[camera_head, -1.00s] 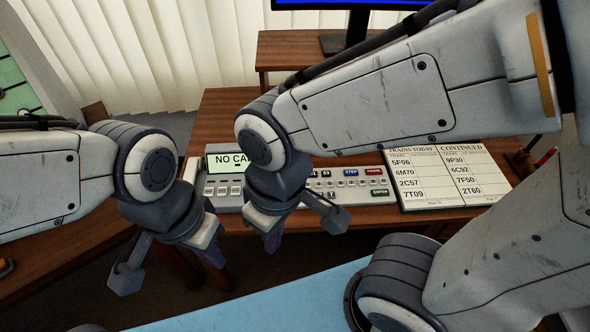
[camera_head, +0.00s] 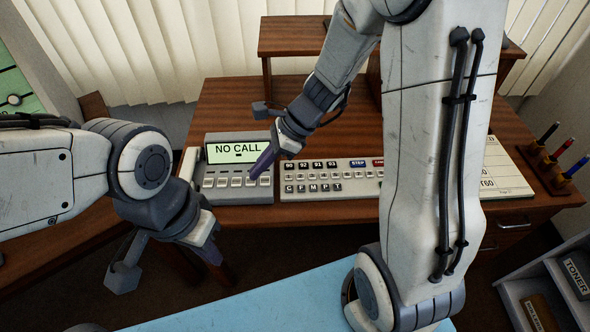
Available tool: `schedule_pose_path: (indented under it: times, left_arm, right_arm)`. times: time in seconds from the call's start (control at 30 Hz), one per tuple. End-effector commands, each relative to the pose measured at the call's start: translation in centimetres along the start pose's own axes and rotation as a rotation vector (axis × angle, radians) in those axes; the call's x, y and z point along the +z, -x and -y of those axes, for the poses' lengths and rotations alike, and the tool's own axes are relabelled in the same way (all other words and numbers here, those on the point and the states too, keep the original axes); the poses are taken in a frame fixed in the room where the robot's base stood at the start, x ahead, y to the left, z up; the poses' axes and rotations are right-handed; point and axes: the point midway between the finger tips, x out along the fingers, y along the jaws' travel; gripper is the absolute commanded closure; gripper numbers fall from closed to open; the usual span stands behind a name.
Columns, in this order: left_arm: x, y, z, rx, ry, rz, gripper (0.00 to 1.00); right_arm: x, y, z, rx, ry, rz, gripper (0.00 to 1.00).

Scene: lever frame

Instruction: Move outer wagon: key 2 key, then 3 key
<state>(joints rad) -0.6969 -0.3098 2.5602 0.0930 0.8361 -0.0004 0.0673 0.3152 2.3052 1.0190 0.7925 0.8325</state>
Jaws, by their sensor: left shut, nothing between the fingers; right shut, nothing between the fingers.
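A beige key panel (camera_head: 310,186) lies on the wooden desk, with a top row of dark keys reading 90, 92, 91, 93 and lower letter keys. My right arm hides its right part; I cannot make out a 2 key or a 3 key. Left of it stands a grey unit with a lit display (camera_head: 237,152) reading NO CALL and a row of pale buttons. My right gripper (camera_head: 259,168) is shut and empty, its tip over the right end of this unit; contact cannot be told. My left gripper (camera_head: 214,254) is shut and empty, in front of the desk.
A printed train list (camera_head: 505,170) lies on the desk's right, partly behind my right arm. A pen holder (camera_head: 553,172) stands at the right edge. A raised wooden shelf (camera_head: 290,38) is at the back. A grey tray with a TONER box (camera_head: 576,276) is lower right.

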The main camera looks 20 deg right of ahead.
Motion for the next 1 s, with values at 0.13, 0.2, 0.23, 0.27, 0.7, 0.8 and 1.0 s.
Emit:
schedule_pose_path:
  times: [0.13,0.2,0.23,0.27,0.7,0.8,1.0]
  left_arm:
    - [0.1,-1.5,0.1,0.000,0.000,0.000,1.00]
    - [0.1,-1.8,0.1,0.000,0.000,0.000,1.00]
    - [0.1,-1.9,0.1,0.000,0.000,0.000,1.00]
    - [0.1,-2.0,0.1,0.000,0.000,0.000,1.00]
    - [0.1,-2.2,0.2,0.000,0.000,0.000,1.00]
    - [0.1,-2.2,0.2,0.000,0.000,-0.001,1.00]
    - [0.1,-2.9,0.2,0.000,0.000,-0.001,1.00]
  right_arm:
    - [-7.0,-0.1,6.8,-0.164,-0.598,0.133,1.00]
    - [-9.6,0.2,8.9,-0.219,-0.798,0.189,1.00]
    - [-10.6,0.3,9.5,-0.237,-0.868,0.210,1.00]
    - [-11.5,0.5,10.1,-0.255,-0.930,0.229,1.00]
    - [-15.0,1.2,12.1,-0.318,-1.165,0.309,1.00]
    - [-14.9,1.2,12.1,-0.318,-1.163,0.309,1.00]
    - [-15.4,0.6,12.1,-0.317,-1.161,0.308,1.00]
